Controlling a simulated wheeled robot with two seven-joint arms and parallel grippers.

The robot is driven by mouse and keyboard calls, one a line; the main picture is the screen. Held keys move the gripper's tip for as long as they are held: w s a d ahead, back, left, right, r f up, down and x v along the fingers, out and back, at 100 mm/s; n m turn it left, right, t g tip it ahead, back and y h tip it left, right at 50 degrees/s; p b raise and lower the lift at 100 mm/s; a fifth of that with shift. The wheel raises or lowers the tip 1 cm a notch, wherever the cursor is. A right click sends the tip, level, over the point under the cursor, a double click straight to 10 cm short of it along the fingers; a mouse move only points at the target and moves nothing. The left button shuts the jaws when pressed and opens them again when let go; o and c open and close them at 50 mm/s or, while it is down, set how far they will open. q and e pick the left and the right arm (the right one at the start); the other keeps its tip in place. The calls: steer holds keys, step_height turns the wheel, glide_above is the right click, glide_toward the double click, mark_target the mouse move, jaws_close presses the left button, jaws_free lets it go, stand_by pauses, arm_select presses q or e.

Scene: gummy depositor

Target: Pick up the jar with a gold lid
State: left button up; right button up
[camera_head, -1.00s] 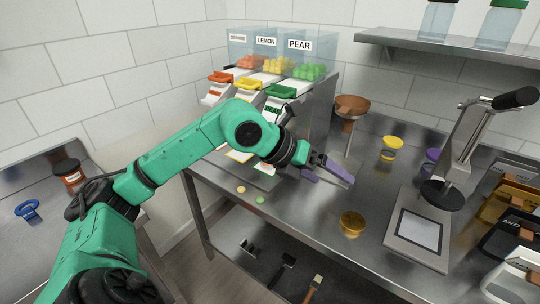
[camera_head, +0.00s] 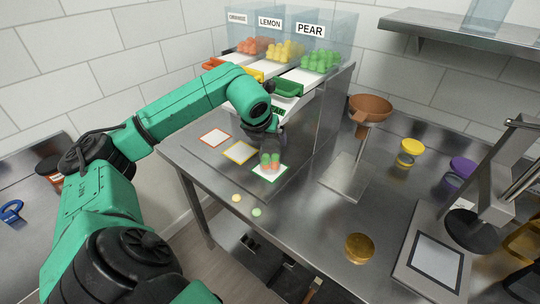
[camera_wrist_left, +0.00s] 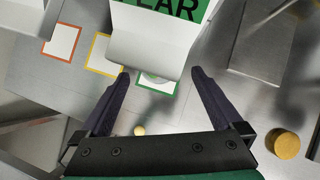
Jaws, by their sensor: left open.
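A round gold lid (camera_head: 359,247) sits low on the steel table at front right; I cannot tell whether a jar is under it. It also shows at the right of the left wrist view (camera_wrist_left: 287,144). My left gripper (camera_head: 270,163) points down over the green-framed square (camera_head: 282,174), well left of the gold lid. In the left wrist view its dark fingers (camera_wrist_left: 160,73) are spread apart. Between them a faint clear round shape (camera_wrist_left: 153,79) shows, partly hidden by the white PEAR chute. Small green and reddish patches show at the fingers in the head view.
The PEAR dispenser (camera_head: 310,60) and its chute stand just behind the gripper. A brown funnel (camera_head: 370,106) on a stand, a yellow-lidded jar (camera_head: 409,152), a purple-lidded jar (camera_head: 460,169) and a press (camera_head: 470,222) stand to the right. Two gummies lie near the front edge.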

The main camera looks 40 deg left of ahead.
mark_target(270, 143)
arm_select(q)
steer(key=p+x, duration=0.1)
steer(key=x, duration=0.1)
steer(key=p+x, duration=0.2)
steer(key=x, duration=0.1)
steer(key=shift+w+a+r, duration=0.1)
steer(key=shift+a+r, duration=0.05)
steer(key=shift+a, duration=0.05)
steer(key=shift+f, duration=0.45)
steer(key=c, duration=0.4)
steer(key=shift+w, duration=0.1)
jaws_close()
arm_select(e)
steer(key=w+r, duration=0.1)
steer(key=w+a+r, duration=0.1)
steer(key=r, duration=0.1)
steer(key=shift+w+a, duration=0.1)
steer(key=shift+w, duration=0.2)
